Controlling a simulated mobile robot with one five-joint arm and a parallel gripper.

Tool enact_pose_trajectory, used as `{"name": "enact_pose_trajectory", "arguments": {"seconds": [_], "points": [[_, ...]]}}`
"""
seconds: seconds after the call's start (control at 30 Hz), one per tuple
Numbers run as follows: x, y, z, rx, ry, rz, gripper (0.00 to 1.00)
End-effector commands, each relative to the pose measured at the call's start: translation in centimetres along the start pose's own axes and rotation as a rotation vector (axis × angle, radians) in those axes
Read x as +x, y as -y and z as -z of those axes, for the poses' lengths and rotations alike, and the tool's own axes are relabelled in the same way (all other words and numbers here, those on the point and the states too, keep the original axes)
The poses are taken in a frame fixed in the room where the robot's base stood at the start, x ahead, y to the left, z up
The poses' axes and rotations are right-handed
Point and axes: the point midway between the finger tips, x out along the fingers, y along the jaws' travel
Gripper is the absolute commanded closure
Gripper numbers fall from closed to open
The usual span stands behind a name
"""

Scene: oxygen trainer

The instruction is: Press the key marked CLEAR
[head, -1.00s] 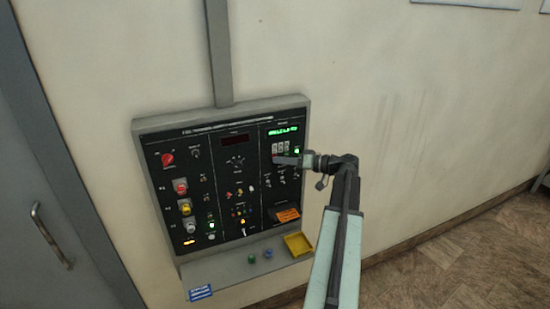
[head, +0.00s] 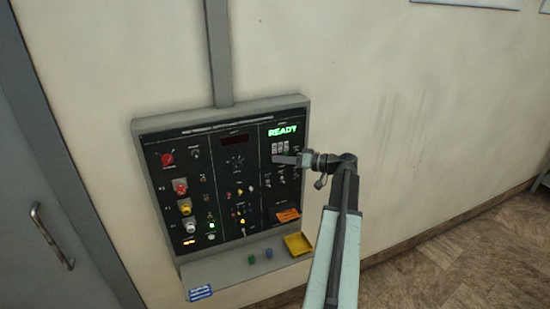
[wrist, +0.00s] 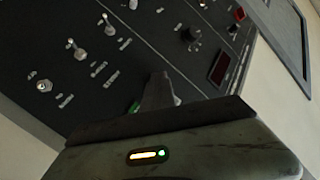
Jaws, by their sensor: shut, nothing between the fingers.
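The black control panel (head: 222,170) hangs on the wall in a grey frame. Its green display (head: 283,131) at the upper right reads READY.
Toggle switches (wrist: 78,50), a dark knob (wrist: 191,38) and a small dark red window (wrist: 220,68) lie near the fingertips. Below the panel, a shelf (head: 225,267) holds a yellow tray (head: 298,244). A door (head: 50,180) stands at the left.

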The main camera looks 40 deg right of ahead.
Motion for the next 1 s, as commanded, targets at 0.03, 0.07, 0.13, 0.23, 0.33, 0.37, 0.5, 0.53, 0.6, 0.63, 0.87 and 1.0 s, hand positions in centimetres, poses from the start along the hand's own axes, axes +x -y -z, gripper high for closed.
{"name": "enact_pose_trajectory", "arguments": {"seconds": [0.03, 0.07, 0.13, 0.23, 0.33, 0.37, 0.5, 0.53, 0.6, 0.63, 0.87, 1.0], "points": [[-0.1, 0.1, -0.1, 0.0, 0.0, 0.0, 1.0], [-0.1, 0.1, -0.1, 0.0, 0.0, 0.0, 1.0], [-0.4, 0.3, -0.3, 0.0, 0.0, 0.0, 1.0], [-0.8, 0.6, -0.6, 0.0, 0.0, 0.0, 1.0], [-1.0, 0.8, -0.8, 0.0, 0.0, 0.0, 1.0], [-1.0, 0.8, -0.8, 0.0, 0.0, 0.0, 1.0], [-1.0, 0.7, -0.7, 0.0, 0.0, 0.0, 1.0], [-1.0, 0.7, -0.7, 0.0, 0.0, 0.0, 1.0], [-1.0, 0.7, -0.8, 0.0, 0.0, 0.0, 1.0], [-1.1, 0.8, -0.8, 0.0, 0.0, 0.0, 1.0], [-2.2, 1.7, -1.7, 0.0, -0.001, -0.001, 1.0], [-3.2, 2.4, -2.4, 0.0, 0.0, -0.001, 1.0]]}}
